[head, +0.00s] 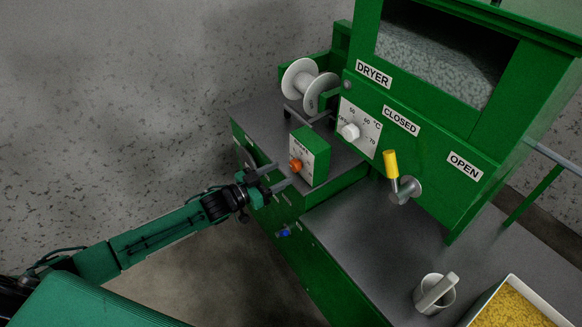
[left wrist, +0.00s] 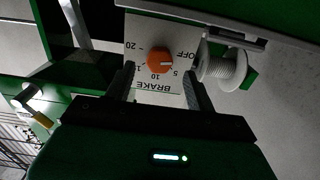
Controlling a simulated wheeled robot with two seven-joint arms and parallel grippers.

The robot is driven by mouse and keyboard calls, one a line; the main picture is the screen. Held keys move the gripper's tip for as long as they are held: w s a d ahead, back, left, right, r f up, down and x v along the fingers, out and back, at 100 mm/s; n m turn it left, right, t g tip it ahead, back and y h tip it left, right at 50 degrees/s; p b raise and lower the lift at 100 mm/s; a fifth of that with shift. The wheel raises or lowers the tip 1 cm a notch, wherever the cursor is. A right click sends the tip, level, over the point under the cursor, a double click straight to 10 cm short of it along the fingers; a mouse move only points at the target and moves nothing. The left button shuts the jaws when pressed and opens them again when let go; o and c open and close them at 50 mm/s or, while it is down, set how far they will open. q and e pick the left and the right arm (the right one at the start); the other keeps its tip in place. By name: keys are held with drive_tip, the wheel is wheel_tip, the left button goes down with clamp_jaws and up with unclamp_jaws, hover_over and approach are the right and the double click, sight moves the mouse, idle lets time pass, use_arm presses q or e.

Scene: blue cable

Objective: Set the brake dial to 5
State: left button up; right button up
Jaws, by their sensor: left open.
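The orange brake dial (head: 296,166) is on the white face of a small green box (head: 317,157) on the grey bench. In the left wrist view the dial (left wrist: 160,60) appears upside down, with OFF, 5, 10, 15 and 20 around it and BRAKE printed below. A small dark mark on the knob seems to lie on the side toward 5, but its exact setting is too small to tell. My left gripper (head: 281,174) is open just in front of the dial. In the wrist view its fingers (left wrist: 159,80) flank the dial, apart from it. My right gripper is not visible.
A white spool (head: 302,84) stands behind the brake box. The green dryer (head: 430,125) has a white temperature knob (head: 350,131) and a yellow-handled lever (head: 391,166) to the right. A cup (head: 434,293) and a yellow-filled tray (head: 478,317) are at lower right.

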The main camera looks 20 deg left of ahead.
sight(293, 168)
use_arm(q)
drive_tip(key=x, duration=0.4)
drive_tip(key=shift+w+d, duration=0.15)
drive_tip(key=shift+d, duration=0.05)
drive_tip(key=shift+w+d, duration=0.15)
drive_tip(key=shift+w, duration=0.05)
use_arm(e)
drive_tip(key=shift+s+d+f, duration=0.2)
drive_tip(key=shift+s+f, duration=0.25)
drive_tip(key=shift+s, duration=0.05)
use_arm(q)
drive_tip(key=c, duration=1)
drive_tip(key=shift+o, duration=0.2)
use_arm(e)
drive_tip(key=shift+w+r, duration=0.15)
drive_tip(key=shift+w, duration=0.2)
